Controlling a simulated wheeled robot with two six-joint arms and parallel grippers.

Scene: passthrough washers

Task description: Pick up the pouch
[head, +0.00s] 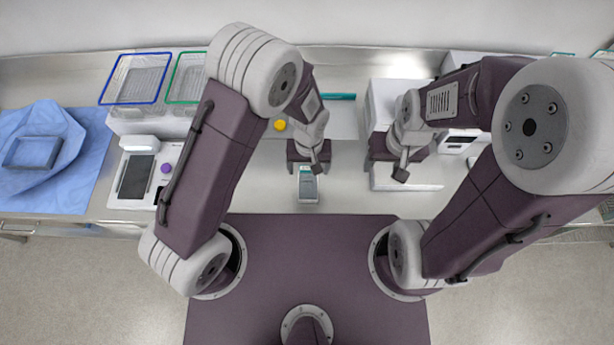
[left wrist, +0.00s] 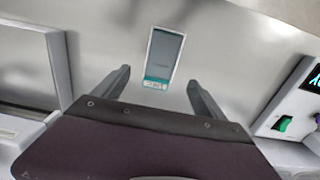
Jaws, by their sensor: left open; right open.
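The pouch (head: 308,187) is a small flat pale-grey packet with a teal end band, lying on the steel counter. In the left wrist view the pouch (left wrist: 164,55) lies ahead of my left gripper (left wrist: 158,92), whose two fingers are spread apart with nothing between them. The pouch appears centred between the fingers' lines, just beyond their tips. In the head view my left gripper (head: 306,168) is over the counter at the pouch's far end, and the arm partly hides this. My right gripper (head: 392,165) is to the right, apart from the pouch, open and empty.
A blue-rimmed basket (head: 138,78) and a green-rimmed basket (head: 186,78) stand at the back left. A device with a dark screen (head: 136,177) and a blue cloth (head: 62,190) are at left. White equipment (head: 405,187) stands near my right gripper. Counter around the pouch is clear.

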